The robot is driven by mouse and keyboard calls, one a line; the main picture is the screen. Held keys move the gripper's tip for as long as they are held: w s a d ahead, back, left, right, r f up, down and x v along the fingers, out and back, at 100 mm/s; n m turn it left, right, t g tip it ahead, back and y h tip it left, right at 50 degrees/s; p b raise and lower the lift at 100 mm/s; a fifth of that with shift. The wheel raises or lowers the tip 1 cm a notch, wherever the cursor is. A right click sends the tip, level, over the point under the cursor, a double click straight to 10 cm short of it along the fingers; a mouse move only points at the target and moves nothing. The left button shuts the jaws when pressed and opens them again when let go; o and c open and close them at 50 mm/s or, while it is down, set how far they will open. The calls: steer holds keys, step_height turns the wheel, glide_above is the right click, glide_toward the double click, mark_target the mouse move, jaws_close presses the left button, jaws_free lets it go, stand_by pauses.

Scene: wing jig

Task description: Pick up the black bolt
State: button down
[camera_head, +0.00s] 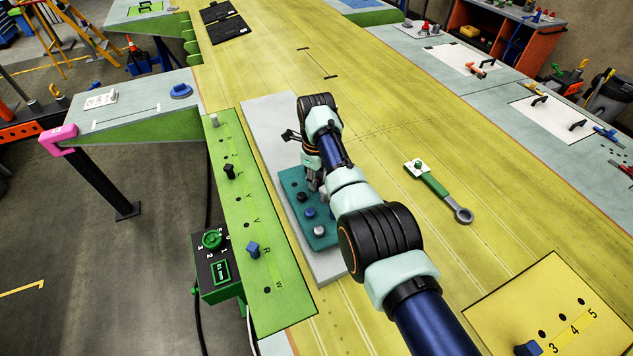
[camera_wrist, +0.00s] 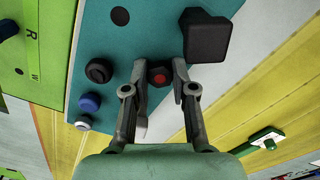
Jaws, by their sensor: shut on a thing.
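My gripper (camera_wrist: 160,66) is low over the teal block (camera_wrist: 100,35). Its two fingers are shut on a small dark bolt with a red centre (camera_wrist: 159,76) at the block. In the head view my gripper (camera_head: 314,186) is partly covered by my arm, and the held bolt cannot be made out. A larger black square-headed bolt (camera_wrist: 205,36) stands just beyond the fingers to the right. A round black bolt (camera_wrist: 98,70) sits to their left on the block. I cannot tell whether the held bolt has lifted.
The green lettered board (camera_head: 238,210) to the left carries a black bolt (camera_head: 229,171) and a blue bolt (camera_head: 253,250). A green-handled wrench (camera_head: 436,187) lies on the yellow panel.

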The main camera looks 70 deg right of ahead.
step_height(320, 180, up, 20)
steer(key=shift+p, duration=0.4)
